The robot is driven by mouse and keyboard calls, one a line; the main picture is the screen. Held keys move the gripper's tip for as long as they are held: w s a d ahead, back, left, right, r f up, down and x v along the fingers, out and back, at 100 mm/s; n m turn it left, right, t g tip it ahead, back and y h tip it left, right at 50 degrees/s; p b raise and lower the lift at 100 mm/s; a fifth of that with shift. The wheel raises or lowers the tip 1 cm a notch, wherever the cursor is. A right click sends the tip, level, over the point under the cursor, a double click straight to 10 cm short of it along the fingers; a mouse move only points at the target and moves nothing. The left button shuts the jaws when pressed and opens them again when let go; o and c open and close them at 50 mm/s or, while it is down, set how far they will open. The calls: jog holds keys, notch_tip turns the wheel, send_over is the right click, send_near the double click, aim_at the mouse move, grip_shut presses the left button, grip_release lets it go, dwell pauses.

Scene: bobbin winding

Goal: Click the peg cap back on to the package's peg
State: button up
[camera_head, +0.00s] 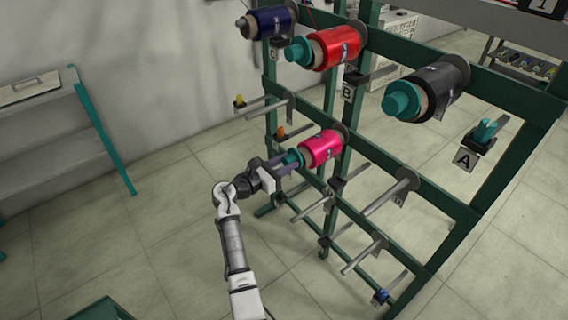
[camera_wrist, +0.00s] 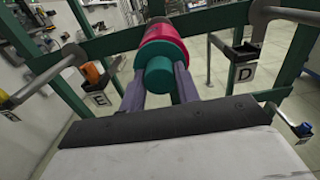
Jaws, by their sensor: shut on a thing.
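The package is a pink bobbin (camera_head: 320,147) on a peg of the green rack's lower row; it also shows in the wrist view (camera_wrist: 163,33). The teal peg cap (camera_head: 293,158) sits at the near end of the package, in line with it. My gripper (camera_head: 283,163) reaches in from the left and is shut on the cap. In the wrist view the two grey fingers lie on either side of the teal cap (camera_wrist: 160,75). The cap hides the peg's end, so I cannot tell whether it is fully seated.
Red (camera_head: 336,47), dark grey (camera_head: 442,83) and navy (camera_head: 272,21) bobbins hang on the upper row. Bare pegs (camera_head: 388,198) stick out beside and below the package. Labelled holders D (camera_wrist: 243,57) and E (camera_wrist: 93,80) flank it. Open floor lies left of the rack.

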jog(key=shift+w+d, duration=0.1)
jog(key=o, duration=1.2)
jog(key=b+v, duration=0.3)
jog(key=v, duration=1)
jog(key=shift+s+a, duration=0.25)
jog(key=shift+a, duration=0.1)
